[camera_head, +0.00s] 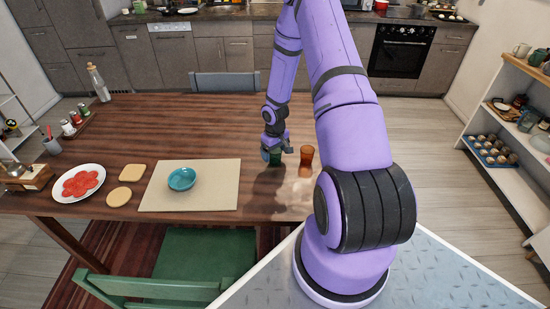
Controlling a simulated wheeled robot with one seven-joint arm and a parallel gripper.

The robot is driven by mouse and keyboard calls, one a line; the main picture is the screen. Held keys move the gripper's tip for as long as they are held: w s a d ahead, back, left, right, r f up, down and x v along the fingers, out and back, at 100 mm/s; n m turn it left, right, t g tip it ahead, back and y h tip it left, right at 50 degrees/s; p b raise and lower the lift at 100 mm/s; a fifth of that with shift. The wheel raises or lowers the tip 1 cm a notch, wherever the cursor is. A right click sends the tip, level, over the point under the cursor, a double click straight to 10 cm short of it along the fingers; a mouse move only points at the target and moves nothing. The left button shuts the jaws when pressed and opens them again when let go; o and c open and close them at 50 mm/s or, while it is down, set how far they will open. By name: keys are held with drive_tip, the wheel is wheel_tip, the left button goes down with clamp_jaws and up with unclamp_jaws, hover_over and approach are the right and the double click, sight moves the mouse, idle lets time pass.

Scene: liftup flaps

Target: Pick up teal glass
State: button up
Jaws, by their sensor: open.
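The teal glass (275,160) stands on the wooden table near its right end. It looks dark green-teal, and my gripper hides its upper part. My gripper (275,153) points down right over the glass, with its fingers open at the glass's upper part. Whether the fingers touch the glass cannot be told from this view.
An orange-brown glass (306,156) stands close to the right of my gripper. A beige mat (215,195) with a teal bowl (181,179) lies to the left. Further left are bread slices (131,173) and a white plate (95,176) with red slices. The table's back middle is clear.

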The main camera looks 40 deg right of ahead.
drive_tip(key=shift+f, duration=1)
drive_tip(key=c, duration=1.1)
drive_tip(key=shift+o, duration=0.2)
drive_tip(key=shift+r, duration=0.1)
